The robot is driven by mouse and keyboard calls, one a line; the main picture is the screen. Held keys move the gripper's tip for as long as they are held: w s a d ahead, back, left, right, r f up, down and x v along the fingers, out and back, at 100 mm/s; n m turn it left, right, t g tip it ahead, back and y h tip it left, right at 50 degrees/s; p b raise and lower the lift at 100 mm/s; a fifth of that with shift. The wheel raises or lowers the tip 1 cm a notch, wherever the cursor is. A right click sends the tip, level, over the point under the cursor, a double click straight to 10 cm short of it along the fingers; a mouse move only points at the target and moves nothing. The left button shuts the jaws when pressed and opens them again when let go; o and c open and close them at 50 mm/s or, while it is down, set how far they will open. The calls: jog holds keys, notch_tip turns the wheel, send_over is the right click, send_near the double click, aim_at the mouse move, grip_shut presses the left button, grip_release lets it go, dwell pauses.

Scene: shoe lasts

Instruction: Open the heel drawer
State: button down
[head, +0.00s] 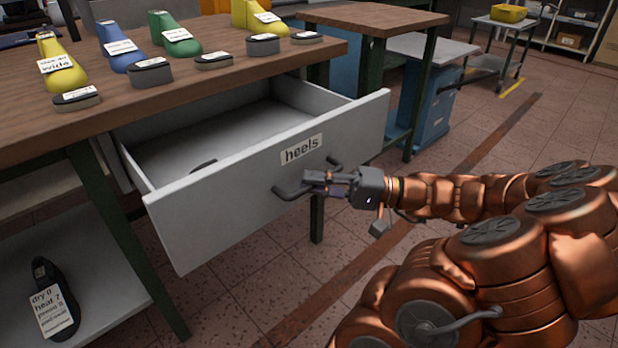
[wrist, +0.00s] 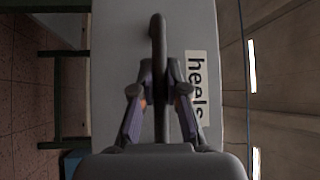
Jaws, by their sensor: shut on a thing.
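The heel drawer (head: 230,195) is a light grey drawer with a white "heels" label, pulled well out from under the wooden workbench in the head view. Its front (wrist: 120,50) fills the middle of the wrist view. A dark heel piece (head: 203,166) lies inside near the front; the rest of the visible drawer floor is bare. The drawer's dark bar handle (head: 290,192) is on its front, below the label. My gripper (head: 318,183) is shut on the handle (wrist: 159,60), with one finger on each side of it in the wrist view.
The workbench top (head: 150,103) above holds yellow, blue and green shoe lasts with several dark heel pieces. A dark last with a tag (head: 54,300) lies on the lower shelf. Another wooden table (head: 375,18) and a blue cabinet (head: 432,110) stand behind. Tiled floor is open at right.

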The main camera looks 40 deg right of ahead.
dwell(0.3)
jog(key=c, duration=1.2)
grip_release()
jog(key=shift+d, duration=0.1)
jog(key=v, duration=1.2)
